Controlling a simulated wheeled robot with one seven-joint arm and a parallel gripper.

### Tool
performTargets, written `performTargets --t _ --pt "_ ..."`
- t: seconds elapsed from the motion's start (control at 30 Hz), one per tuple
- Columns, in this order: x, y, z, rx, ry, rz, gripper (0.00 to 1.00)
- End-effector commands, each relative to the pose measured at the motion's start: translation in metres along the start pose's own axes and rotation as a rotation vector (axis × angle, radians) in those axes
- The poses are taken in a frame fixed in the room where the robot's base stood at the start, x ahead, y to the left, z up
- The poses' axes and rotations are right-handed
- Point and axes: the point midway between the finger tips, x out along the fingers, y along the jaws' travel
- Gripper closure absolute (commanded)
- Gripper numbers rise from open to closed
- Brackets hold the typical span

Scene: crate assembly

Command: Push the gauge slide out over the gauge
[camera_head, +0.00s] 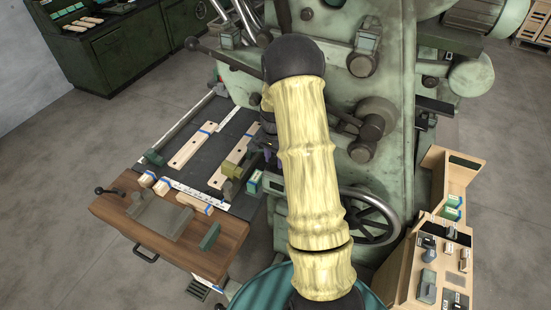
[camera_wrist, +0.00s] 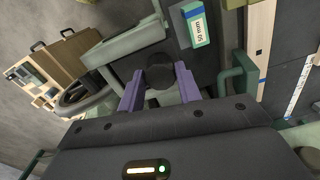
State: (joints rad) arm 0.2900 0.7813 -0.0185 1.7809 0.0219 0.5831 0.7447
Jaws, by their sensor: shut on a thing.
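In the wrist view my gripper (camera_wrist: 159,84) has its two purple fingers on either side of a dark round knob (camera_wrist: 160,75) and is shut on it. The knob stands by a grey-green metal bar (camera_wrist: 128,42); I cannot tell how they join, or whether this is the gauge slide. A green block labelled "50 mm" (camera_wrist: 198,30), seemingly the gauge, lies just beyond the knob, apart from the fingers. In the head view my yellow-sleeved arm hides most of my gripper and the knob. A small green block (camera_head: 254,182) shows just left of the arm.
Wooden strips (camera_head: 193,146) with blue bands lie on the dark machine bed. A wooden board (camera_head: 170,228) with a clamp-like fixture stands in front. A handwheel (camera_head: 372,222) and a wooden parts rack (camera_head: 428,262) are at right. The big green machine stands close behind my arm.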

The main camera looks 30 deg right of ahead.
Motion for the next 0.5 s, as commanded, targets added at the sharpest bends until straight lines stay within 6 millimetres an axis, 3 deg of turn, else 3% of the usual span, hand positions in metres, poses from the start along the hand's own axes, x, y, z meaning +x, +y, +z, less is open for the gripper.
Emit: performTargets --t 0.3,0.5 --pt "-0.002 -0.062 0.009 -0.005 0.006 -0.007 1.0" --pt "-0.002 -0.078 0.012 -0.002 0.005 -0.006 1.0"
